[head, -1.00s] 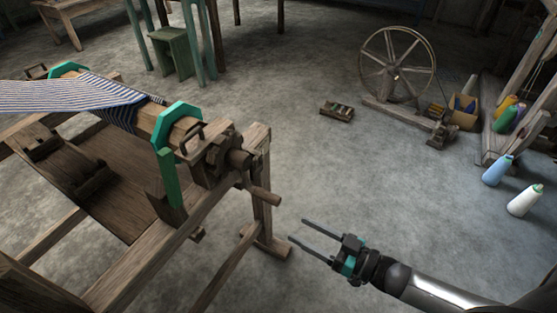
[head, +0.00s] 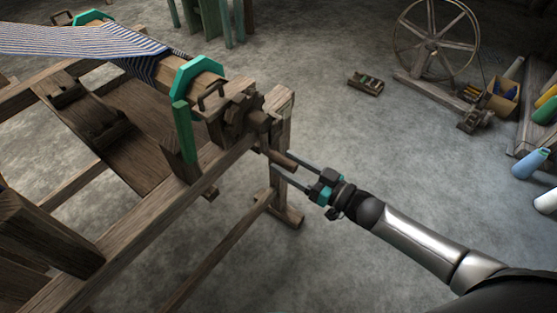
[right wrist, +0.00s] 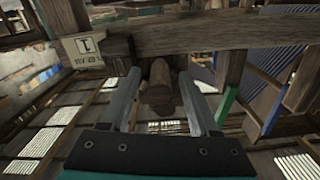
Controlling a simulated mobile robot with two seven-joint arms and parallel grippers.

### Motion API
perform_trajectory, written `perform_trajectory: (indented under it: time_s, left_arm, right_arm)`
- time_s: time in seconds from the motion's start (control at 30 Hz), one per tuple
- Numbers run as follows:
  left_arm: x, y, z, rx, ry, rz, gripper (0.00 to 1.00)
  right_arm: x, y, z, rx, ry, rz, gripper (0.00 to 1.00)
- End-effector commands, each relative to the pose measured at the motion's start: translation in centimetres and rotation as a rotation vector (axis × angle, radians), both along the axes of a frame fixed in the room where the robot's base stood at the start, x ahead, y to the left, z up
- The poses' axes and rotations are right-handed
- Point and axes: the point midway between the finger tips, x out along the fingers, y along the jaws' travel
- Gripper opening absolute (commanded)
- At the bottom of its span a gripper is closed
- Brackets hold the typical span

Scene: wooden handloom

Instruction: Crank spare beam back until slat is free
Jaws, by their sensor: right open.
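The beam (head: 141,51) lies across the loom's top with striped cloth (head: 95,42) wound on it, between green octagonal end plates (head: 196,70). A wooden crank with a handle peg (head: 281,160) sits at the beam's near end. My right gripper (head: 281,170) is open, its two fingers reaching to the handle. In the right wrist view the round handle end (right wrist: 160,90) stands between the fingers; I cannot tell whether they touch it. I cannot pick out a slat; the cloth may hide it. My left gripper is not in view.
The loom frame's post (head: 284,115) and side rail (head: 150,215) stand close to my right gripper. A spinning wheel (head: 437,42), a small crate (head: 366,83) and yarn cones (head: 530,164) are on the floor beyond.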

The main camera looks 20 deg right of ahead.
Motion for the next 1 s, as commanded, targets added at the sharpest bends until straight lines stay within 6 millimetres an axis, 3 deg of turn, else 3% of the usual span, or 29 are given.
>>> perform_trajectory:
  time_s: [0.23,0.67,1.0]
  left_arm:
    - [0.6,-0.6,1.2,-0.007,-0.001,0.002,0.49]
    - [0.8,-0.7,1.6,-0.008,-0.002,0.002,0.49]
    - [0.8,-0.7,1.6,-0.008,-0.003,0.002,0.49]
  right_arm:
    - [1.9,1.5,0.0,0.001,-0.001,0.0,0.62]
    - [2.4,1.9,0.0,0.001,0.001,0.0,0.61]
    - [2.3,1.8,0.0,0.0,0.0,0.0,0.23]
